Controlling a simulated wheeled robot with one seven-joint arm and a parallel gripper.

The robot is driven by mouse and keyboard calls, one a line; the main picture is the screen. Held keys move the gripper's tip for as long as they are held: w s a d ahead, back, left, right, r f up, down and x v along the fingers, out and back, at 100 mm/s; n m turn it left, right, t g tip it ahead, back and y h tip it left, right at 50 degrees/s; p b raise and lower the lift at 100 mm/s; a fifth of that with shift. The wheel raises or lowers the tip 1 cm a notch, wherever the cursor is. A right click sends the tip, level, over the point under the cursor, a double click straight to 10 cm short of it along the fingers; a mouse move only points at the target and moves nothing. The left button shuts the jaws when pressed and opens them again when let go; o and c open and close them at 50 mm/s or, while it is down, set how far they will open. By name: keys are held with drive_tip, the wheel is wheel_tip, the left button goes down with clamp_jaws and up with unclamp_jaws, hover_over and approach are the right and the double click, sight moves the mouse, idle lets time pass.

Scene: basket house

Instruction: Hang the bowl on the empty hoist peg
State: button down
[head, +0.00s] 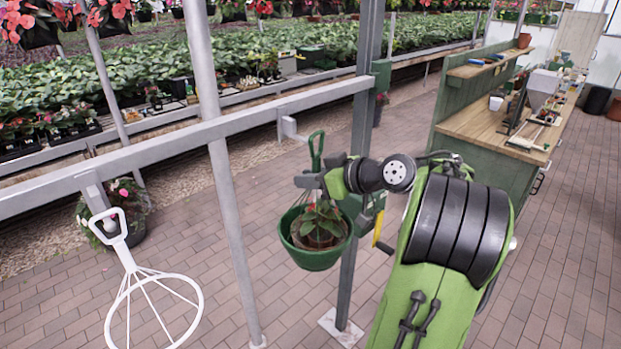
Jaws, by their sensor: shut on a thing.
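The green bowl (317,259) holds a leafy plant with small red flowers. It hangs upright below my gripper (308,181), which is shut on the bowl's green hanger (317,160). The hanger's loop stands above my gripper, next to the tip of the right peg (290,128) on the grey rail. I cannot tell whether the loop is around the peg or just in front of it. The left peg (93,191) carries a white wire hanger (122,246) with a round ring below. My fingertips are partly hidden.
The grey rail (170,148) runs across the left, with upright posts (222,165) and (357,190) beside the bowl. A green workbench (490,155) with tools stands at the right. Plant benches fill the back. The brick floor is clear in front of the workbench.

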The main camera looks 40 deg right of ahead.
drive_tip(key=shift+w, duration=0.15)
drive_tip(key=shift+w, duration=1.55)
drive_tip(key=shift+r, duration=0.1)
drive_tip(key=shift+w, duration=0.75)
drive_tip(key=shift+w+a+f, duration=0.1)
drive_tip(key=shift+f, duration=0.1)
drive_tip(key=shift+f+b, duration=0.6)
drive_tip(key=shift+f, duration=0.05)
